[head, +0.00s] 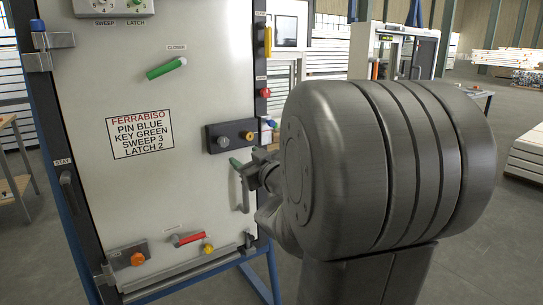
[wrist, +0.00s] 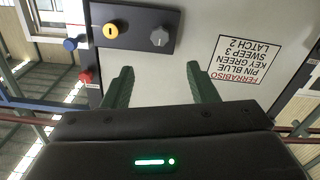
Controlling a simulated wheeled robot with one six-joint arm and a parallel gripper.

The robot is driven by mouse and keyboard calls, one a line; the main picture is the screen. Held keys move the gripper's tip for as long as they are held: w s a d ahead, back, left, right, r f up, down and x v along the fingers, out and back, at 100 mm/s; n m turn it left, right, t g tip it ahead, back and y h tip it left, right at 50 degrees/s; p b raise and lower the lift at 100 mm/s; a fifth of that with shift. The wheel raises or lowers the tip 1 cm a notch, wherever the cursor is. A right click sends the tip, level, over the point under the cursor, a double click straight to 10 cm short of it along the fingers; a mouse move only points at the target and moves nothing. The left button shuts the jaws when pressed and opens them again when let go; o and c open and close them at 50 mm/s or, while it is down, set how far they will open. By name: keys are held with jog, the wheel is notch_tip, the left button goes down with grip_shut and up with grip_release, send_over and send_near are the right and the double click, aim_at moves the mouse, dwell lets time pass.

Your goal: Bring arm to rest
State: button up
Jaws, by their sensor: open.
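My gripper (head: 248,165) is at the right side of the white door (head: 90,190), in front of my large grey arm link. In the wrist view my gripper (wrist: 162,80) shows two green fingers spread apart, with only bare door surface between them. The fingers are open and empty. In the head view the fingertips are just below the dark knob plate (head: 214,134), beside the upright grey handle (head: 243,195). I cannot tell whether they touch the handle. The handle does not show in the wrist view.
The door carries a green lever (head: 166,68), a red lever (head: 187,239), an orange knob (head: 137,259) and a printed label (head: 140,134). A blue stand (head: 262,283) is below right. A wooden table (head: 14,165) stands at left.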

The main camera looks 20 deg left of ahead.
aim_at(224, 142)
jog(key=b+x, duration=0.2)
jog(key=x, duration=1.1)
jog(key=shift+w+a+f, duration=0.1)
jog(key=shift+a, duration=0.1)
jog(key=shift+w+a, duration=0.15)
jog(key=shift+m, duration=0.4)
jog(key=shift+v, duration=0.85)
jog(key=shift+w+a, duration=0.1)
